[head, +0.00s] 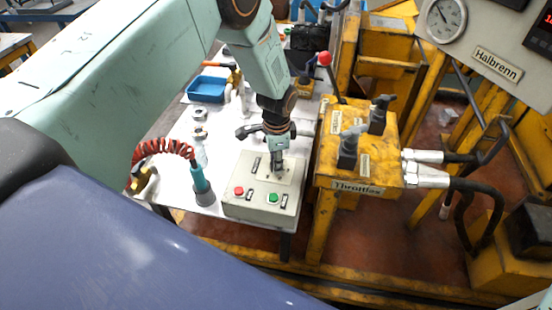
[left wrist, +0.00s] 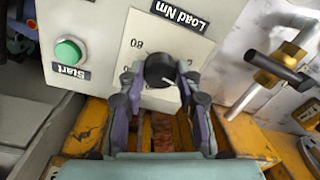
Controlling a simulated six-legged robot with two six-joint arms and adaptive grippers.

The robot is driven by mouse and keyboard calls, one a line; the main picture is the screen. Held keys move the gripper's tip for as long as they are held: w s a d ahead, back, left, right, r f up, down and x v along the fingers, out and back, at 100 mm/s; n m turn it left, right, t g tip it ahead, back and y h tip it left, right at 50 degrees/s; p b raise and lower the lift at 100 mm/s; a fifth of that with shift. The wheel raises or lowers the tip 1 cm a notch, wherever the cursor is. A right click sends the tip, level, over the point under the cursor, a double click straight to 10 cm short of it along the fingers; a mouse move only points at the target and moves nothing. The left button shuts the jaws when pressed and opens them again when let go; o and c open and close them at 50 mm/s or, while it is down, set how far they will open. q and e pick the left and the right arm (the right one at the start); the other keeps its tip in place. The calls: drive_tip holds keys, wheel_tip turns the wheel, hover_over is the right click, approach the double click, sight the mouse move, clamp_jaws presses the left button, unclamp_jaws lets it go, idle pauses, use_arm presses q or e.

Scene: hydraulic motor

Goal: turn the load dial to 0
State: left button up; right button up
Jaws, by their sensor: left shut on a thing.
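The load dial (left wrist: 160,70) is a round black knob on a pale panel below the "Load Nm" label (left wrist: 181,14) in the left wrist view. A white mark on the knob points toward the lower right. Some scale numbers show around it, others are covered by the fingers. My left gripper (left wrist: 159,86) has one finger on each side of the knob and is shut on it. In the head view my left gripper (head: 277,168) reaches down onto the top of the pale control box (head: 260,212), hiding the dial. My right gripper is not in view.
A green Start button (left wrist: 69,52) is left of the dial. The control box also has a red button (head: 239,191). A teal nozzle with a red hose (head: 200,185) stands to its left.

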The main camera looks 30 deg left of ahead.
use_arm(q)
drive_tip(key=n, duration=0.4)
drive_tip(key=shift+n, duration=0.3)
drive_tip(key=shift+w+n, duration=0.1)
drive_tip(key=shift+n, duration=1.8)
drive_tip(key=o, duration=1.2)
drive_tip(key=shift+c, duration=0.2)
drive_tip(key=shift+r, duration=0.1)
wheel_tip(320, 180, up, 12)
drive_tip(key=shift+d, duration=0.4)
drive_tip(key=shift+s, duration=0.2)
